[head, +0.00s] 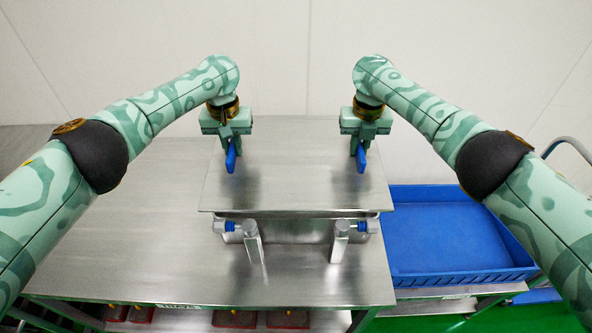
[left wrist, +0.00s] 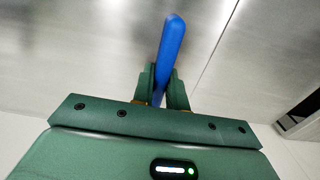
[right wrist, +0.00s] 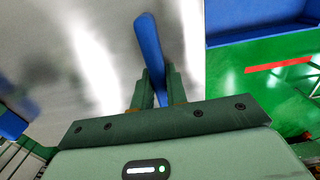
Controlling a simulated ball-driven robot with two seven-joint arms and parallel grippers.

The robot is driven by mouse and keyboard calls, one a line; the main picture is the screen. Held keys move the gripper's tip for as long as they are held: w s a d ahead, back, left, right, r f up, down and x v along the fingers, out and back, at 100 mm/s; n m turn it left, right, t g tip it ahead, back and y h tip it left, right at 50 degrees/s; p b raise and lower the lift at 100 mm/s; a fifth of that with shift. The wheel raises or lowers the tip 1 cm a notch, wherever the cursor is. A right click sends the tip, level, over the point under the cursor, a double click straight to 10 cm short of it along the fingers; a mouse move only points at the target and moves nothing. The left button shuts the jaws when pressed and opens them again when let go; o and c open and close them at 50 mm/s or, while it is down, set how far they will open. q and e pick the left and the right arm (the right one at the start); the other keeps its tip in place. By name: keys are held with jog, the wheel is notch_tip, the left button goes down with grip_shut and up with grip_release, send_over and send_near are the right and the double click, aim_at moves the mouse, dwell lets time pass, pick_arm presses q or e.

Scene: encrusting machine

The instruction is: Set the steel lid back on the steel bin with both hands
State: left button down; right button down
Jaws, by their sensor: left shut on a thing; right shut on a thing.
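The flat steel lid (head: 296,180) lies level over the steel bin (head: 292,230), covering its opening from the head view. Only the bin's front wall shows below the lid's front edge. I cannot tell whether the lid rests on the rim or hovers just above it. My left gripper (head: 231,148) is shut on the lid's left blue handle (head: 232,161), also seen in the left wrist view (left wrist: 172,42). My right gripper (head: 361,148) is shut on the right blue handle (head: 361,161), also seen in the right wrist view (right wrist: 150,42).
Two steel latches with blue parts, left (head: 252,240) and right (head: 341,240), stick out at the bin's front. The steel table (head: 130,230) is bare to the left. A blue tray (head: 450,235) stands to the right. A pale wall (head: 300,50) is behind.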

pick_arm(q)
jog(key=shift+a+f, duration=0.2)
jog(key=shift+f, duration=0.05)
pick_arm(e)
jog(key=shift+d+f, duration=0.2)
jog(key=shift+f, duration=0.05)
